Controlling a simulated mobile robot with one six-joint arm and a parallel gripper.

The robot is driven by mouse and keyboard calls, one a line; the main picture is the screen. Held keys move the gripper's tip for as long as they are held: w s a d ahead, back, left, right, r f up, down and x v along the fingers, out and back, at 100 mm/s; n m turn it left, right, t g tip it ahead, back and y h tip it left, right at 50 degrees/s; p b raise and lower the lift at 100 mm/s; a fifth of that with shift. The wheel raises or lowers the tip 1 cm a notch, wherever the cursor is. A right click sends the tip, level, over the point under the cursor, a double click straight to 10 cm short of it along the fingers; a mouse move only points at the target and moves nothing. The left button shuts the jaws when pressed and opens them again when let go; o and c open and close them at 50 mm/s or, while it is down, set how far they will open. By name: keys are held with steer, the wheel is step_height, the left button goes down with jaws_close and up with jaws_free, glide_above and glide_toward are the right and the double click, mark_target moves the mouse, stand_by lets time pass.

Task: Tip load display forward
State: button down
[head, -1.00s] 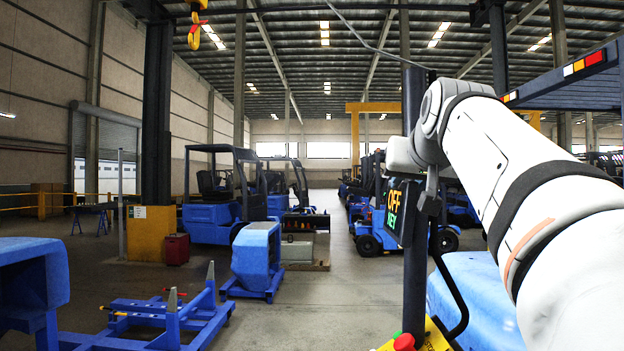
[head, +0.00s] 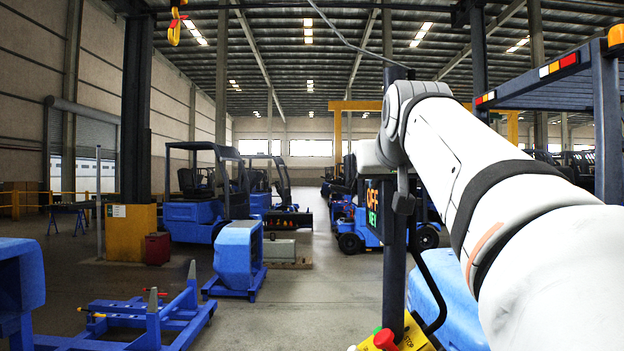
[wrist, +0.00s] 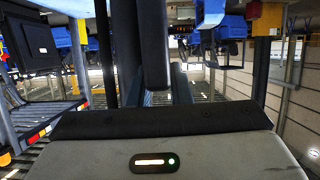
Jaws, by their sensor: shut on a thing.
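The load display (head: 374,208) is a dark box with a lit face reading "OFF" in orange and "KEY" in green. It is mounted by a dark upright post (head: 394,275), right of centre in the head view. My gripper (head: 403,203) is at the display's right side and is shut on it. The arm and fingers hide part of the display, and the exact grip point is hidden. In the wrist view, dark upright bars stand beyond my gripper's body, and the display's face cannot be made out.
A yellow panel (head: 416,335) with a red button (head: 385,340) is at the post's foot. A blue vehicle body is close at right. A blue counterweight block (head: 238,257) and blue floor frame (head: 150,325) stand at left. The floor between is clear.

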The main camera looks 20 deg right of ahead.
steer(key=shift+w+a+f+n+h, duration=0.2)
steer(key=shift+a+n+h, duration=0.35)
steer(key=shift+n, duration=0.25)
steer(key=c, duration=1.6)
jaws_free()
steer(key=shift+s, duration=0.15)
steer(key=b+v, duration=0.1)
steer(key=v, duration=0.6)
steer(key=shift+s+a, duration=0.2)
steer(key=shift+s, duration=0.05)
steer(key=shift+r, duration=0.1)
